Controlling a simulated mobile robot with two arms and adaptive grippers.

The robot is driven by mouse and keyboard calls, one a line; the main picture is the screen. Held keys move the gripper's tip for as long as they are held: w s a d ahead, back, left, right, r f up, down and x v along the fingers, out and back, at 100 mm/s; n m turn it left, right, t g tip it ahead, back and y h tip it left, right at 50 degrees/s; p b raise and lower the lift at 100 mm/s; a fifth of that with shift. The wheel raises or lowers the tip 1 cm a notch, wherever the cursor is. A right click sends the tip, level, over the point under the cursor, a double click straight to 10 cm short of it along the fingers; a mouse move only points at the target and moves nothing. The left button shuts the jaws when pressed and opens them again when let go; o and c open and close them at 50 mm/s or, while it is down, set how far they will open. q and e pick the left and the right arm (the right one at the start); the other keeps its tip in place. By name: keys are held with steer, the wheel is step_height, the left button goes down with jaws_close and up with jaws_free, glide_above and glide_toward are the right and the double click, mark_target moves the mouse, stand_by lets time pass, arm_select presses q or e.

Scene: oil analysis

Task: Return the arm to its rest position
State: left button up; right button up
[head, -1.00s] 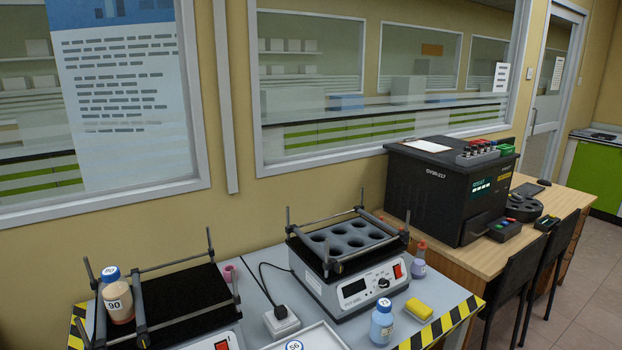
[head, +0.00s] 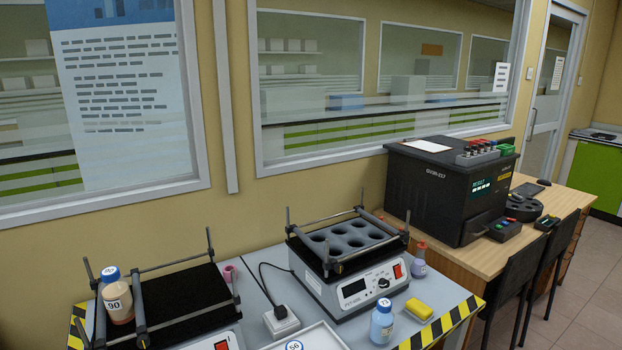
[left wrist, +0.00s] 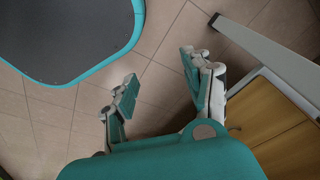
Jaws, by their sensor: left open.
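My left gripper (left wrist: 158,92) shows in the left wrist view. Its two teal-padded fingers are spread apart with nothing between them, over the tiled floor. Neither gripper shows in the head view, and my right gripper is in no view.
A shaker with a black platform (head: 185,293) holds a bottle marked 90 (head: 118,302). A shaker with a holed block (head: 355,240) stands beside it, near a small bottle (head: 381,322) and a yellow sponge (head: 418,310). A black analyser (head: 440,190) sits on the wooden desk. A table leg (left wrist: 262,50) is near my left gripper.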

arm_select(q)
steer(key=s+a+f, duration=0.2)
steer(key=s+f, duration=0.4)
steer(key=s, duration=0.4)
steer(key=shift+f+g, duration=0.25)
steer(key=shift+g, duration=0.15)
